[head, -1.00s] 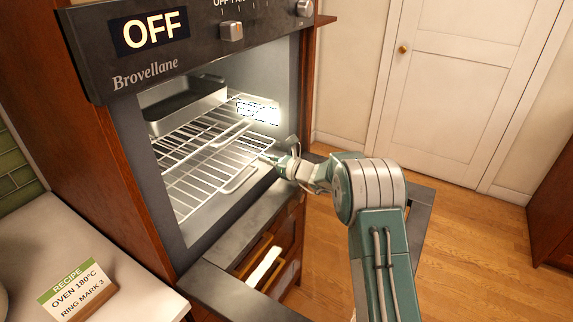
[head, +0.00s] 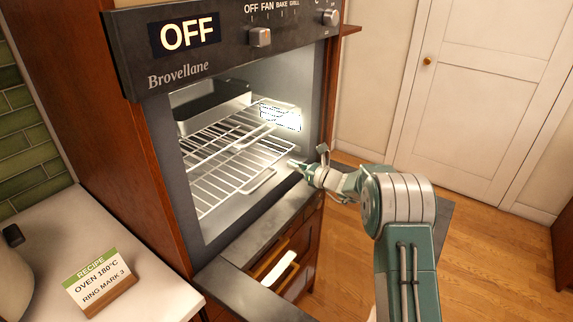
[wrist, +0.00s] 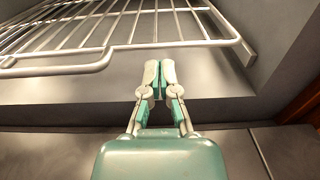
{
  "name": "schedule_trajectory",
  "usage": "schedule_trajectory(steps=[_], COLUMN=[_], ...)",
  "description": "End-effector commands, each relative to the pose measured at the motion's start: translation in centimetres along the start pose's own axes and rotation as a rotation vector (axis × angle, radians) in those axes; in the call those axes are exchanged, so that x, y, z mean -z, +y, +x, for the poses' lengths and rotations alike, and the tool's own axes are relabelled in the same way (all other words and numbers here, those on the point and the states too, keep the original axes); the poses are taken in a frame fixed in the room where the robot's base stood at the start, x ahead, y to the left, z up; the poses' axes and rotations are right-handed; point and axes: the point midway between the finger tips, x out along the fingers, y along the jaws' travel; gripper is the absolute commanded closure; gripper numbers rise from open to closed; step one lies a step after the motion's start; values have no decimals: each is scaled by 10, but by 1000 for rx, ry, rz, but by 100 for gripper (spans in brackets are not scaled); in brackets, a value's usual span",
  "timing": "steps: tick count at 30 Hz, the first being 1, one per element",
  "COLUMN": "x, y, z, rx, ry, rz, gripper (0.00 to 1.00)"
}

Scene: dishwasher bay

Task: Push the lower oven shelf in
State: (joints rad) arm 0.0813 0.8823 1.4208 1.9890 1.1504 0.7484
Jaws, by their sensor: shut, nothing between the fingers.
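The lower oven shelf (head: 258,183) is a white wire rack in the open oven, set below another rack. Its front loop lies toward the oven mouth. In the wrist view the shelf's front bar (wrist: 60,70) runs across the upper left, with its wires behind. My gripper (head: 292,163) is at the right of the oven mouth, close to the right end of the shelf's front. In the wrist view my gripper (wrist: 160,72) has its fingertips together and empty, just in front of the shelf's bar and right of its loop. I cannot tell if they touch.
The upper rack (head: 268,121) and a dark roasting tray (head: 213,108) are above. The oven side wall (wrist: 285,45) is close on the right. The lowered oven door (head: 240,290) extends in front. A recipe card (head: 97,282) stands on the left counter.

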Motion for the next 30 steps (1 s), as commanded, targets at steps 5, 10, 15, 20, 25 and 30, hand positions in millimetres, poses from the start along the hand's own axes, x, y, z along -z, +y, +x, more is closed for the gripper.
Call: schedule_trajectory(steps=[5, 10, 15, 20, 25, 30], x=[0, 0, 1, -8, -42, -72], y=[-3, -2, -2, 7, 55, 115], z=[-43, -76, -96, -100, -103, -118], rx=[5, 6, 4, -20, -149, -309], ry=[0, 1, 2, 18, 121, 251], rz=[3, 2, 1, -29, -208, -447], gripper=[100, 100, 100, 100, 100, 100])
